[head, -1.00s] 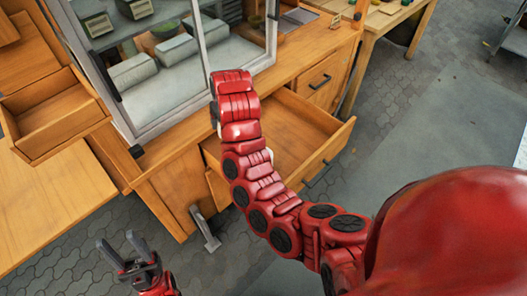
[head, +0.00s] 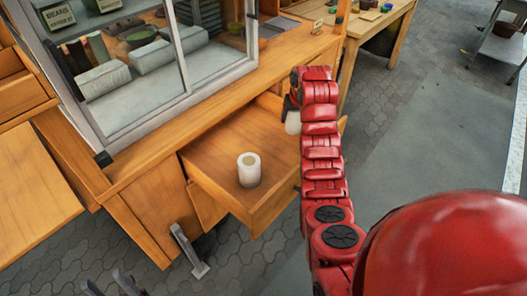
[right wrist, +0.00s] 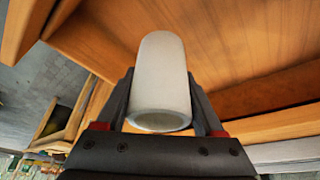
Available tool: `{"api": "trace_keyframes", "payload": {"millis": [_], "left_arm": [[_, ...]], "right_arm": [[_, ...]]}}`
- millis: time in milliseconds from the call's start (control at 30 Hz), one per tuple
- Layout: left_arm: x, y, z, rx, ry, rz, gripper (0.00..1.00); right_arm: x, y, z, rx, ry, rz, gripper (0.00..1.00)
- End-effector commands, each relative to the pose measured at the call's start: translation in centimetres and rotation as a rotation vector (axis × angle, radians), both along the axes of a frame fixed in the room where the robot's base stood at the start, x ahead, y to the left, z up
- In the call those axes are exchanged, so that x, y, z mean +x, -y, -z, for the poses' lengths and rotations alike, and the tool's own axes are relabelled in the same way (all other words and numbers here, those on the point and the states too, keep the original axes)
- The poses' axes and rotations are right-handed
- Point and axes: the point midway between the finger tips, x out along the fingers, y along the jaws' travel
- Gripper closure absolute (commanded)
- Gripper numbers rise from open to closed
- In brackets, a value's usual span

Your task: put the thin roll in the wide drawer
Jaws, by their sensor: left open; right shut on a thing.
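The wide drawer (head: 215,150) is pulled out from the wooden cabinet. A white roll (head: 249,170) stands upright inside it. My right gripper (head: 292,106) is at the drawer's right end, partly hidden by my arm. It is shut on a pale, slim roll (head: 293,123), which I take to be the thin roll. In the right wrist view this roll (right wrist: 160,75) sits between both fingers, with drawer wood behind it. I cannot tell its height above the drawer floor. My left gripper (head: 109,284) is open and empty at the bottom left, over the paving.
A glazed case (head: 140,70) with white rolls inside stands on the cabinet top behind the drawer. A wooden table (head: 375,22) is at the back right. Paved floor right of my arm is clear.

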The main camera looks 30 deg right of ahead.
Motion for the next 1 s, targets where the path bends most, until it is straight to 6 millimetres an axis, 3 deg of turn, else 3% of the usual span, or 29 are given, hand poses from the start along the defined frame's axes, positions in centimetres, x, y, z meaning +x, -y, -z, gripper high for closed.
{"api": "trace_keyframes", "payload": {"millis": [300,600,1000], "left_arm": [[0.0,0.0,-0.4,0.0,0.0,0.0,0.5],[0.0,0.0,-0.5,0.0,0.0,0.0,0.5],[0.0,0.0,-0.4,0.0,0.0,0.0,0.5]], "right_arm": [[-0.2,0.0,5.6,0.003,-0.008,0.001,0.84],[0.0,0.0,9.2,0.0,-0.002,0.001,0.84],[0.0,0.0,9.9,0.0,-0.001,0.001,0.84]]}}
